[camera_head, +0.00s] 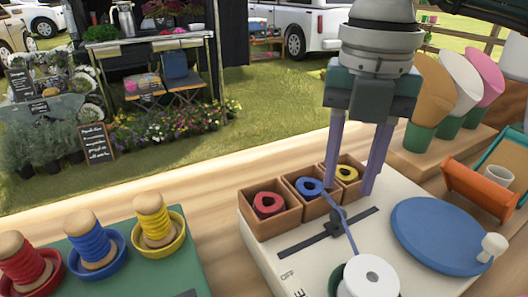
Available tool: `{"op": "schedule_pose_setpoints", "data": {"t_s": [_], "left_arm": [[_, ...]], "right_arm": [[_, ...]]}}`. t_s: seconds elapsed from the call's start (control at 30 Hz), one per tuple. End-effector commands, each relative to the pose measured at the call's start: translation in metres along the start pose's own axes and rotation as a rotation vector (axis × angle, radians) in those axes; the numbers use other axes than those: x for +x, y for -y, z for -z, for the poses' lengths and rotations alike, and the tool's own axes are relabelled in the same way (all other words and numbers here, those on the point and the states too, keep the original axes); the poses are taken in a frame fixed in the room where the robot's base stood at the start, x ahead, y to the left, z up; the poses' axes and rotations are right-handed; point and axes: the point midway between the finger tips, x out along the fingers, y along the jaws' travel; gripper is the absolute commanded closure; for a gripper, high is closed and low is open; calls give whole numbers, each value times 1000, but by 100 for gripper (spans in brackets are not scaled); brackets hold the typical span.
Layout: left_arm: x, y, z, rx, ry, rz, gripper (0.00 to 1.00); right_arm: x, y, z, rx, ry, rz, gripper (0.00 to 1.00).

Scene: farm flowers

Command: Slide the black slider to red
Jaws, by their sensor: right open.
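The black slider (335,222) sits near the middle of a dark slot (300,246) on a white board (262,240), in front of the box with the blue ring. The red ring (269,203) lies in the left wooden box. The blue ring (310,187) is in the middle box and the yellow ring (346,173) in the right one. My right gripper (350,190) points down with its fingers apart, above and behind the slider, over the boxes. It holds nothing that I can see. My left gripper is not in view.
A blue strand (343,225) runs from the blue ring past the slider to a white spool (372,275) in front. A blue disc (440,235) lies to the right. Red, blue and yellow thread spools (92,243) stand at the left. Bare wood (215,225) lies between.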

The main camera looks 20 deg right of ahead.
Motion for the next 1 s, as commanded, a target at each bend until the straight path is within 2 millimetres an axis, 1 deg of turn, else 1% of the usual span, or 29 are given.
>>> {"op": "schedule_pose_setpoints", "data": {"t_s": [0.03, 0.1, 0.2, 0.3, 0.43, 0.67, 1.0], "left_arm": [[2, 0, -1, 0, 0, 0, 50], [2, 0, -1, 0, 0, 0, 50], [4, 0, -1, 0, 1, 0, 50], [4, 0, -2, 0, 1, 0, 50], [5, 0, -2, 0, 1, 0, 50], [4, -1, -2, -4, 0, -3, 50], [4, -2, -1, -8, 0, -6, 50]], "right_arm": [[12, 1, 1, -1, -4, 3, 60], [25, 0, 1, -1, -4, 2, 60], [39, 0, 1, -2, -4, 1, 60], [48, 0, 1, -3, -3, -1, 60], [54, -1, 1, -4, -1, -3, 60], [54, -1, 1, -4, -2, -3, 61], [53, -1, 1, -4, -2, -3, 99]]}}
